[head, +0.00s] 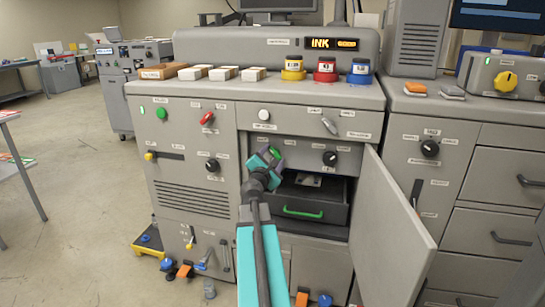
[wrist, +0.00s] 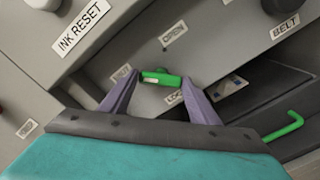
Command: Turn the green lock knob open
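The green lock knob (wrist: 161,77) is a small bar on the grey panel inside the open bay. In the wrist view it lies between my purple fingertips, with its ends close to them. My gripper (wrist: 160,80) is open, one finger at each end of the bar, with what look like narrow gaps. An OPEN label (wrist: 173,33) is above the knob and a partly hidden LOCK label (wrist: 174,98) is below it. In the head view my gripper (head: 268,160) is at the bay's upper left and mostly hides the knob.
The grey bay door (head: 385,235) stands swung open on the right. A dark drawer with a green handle (head: 303,213) is below the knob; its handle also shows in the wrist view (wrist: 285,128). A black knob (head: 330,158) is to the right on the same panel.

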